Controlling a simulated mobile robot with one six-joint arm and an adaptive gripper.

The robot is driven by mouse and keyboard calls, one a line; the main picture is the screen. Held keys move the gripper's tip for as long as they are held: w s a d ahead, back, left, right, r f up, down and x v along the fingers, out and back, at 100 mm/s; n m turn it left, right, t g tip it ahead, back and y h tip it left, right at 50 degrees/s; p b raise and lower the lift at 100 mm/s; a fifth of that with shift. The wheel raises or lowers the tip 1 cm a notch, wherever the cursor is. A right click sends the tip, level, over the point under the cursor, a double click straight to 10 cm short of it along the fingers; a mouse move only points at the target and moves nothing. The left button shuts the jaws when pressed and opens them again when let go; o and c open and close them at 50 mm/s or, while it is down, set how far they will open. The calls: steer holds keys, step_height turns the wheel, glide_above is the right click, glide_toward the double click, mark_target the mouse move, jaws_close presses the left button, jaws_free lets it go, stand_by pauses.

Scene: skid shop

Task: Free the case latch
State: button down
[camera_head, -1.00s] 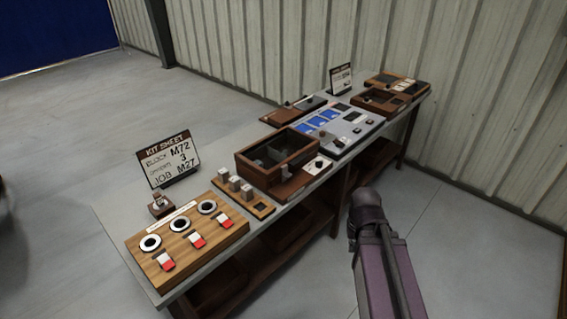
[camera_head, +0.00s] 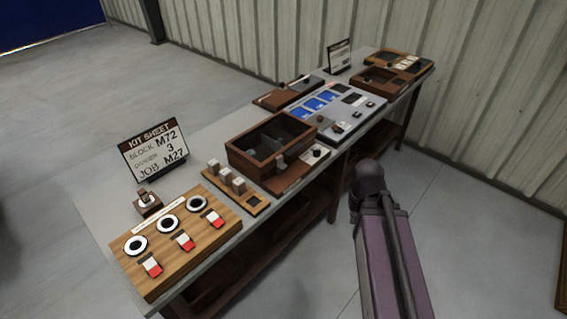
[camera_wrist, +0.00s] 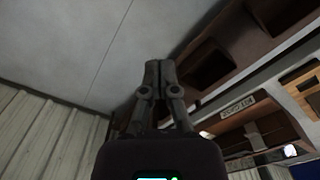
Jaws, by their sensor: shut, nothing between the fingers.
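A brown open-topped wooden case (camera_head: 243,158) stands at the middle of a long bench, with a small grey piece (camera_head: 281,161) on its front wall. I cannot tell for sure whether this piece is the latch. A low brown base with a pale dial plate (camera_head: 316,154) adjoins the case on the right. My gripper (camera_wrist: 158,66) shows in the wrist view with its fingers together and nothing between them. It is apart from the case. In the head view only my arm shows, right of the bench; the gripper is not visible there.
The bench (camera_head: 92,205) also carries a kit sheet sign (camera_head: 155,152), a wooden board with red-and-white switches (camera_head: 176,245), a block rack (camera_head: 236,190), a blue-and-grey panel (camera_head: 340,112) and several boxes at the far end. A corrugated wall (camera_head: 480,90) stands behind.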

steer(key=shift+w, duration=0.15)
step_height(320, 180, up, 10)
steer(key=r+n+p, duration=0.1)
steer(key=n+p, duration=1)
steer(key=n, duration=1.7)
glide_above(285, 167)
steer(key=shift+f, duration=0.25)
steer(key=shift+f+b, duration=0.2)
steer(key=shift+b, duration=0.25)
step_height(285, 167, down, 14)
steer(key=b, duration=1.3)
steer(key=shift+r+b, duration=0.2)
steer(key=shift+b, duration=0.1)
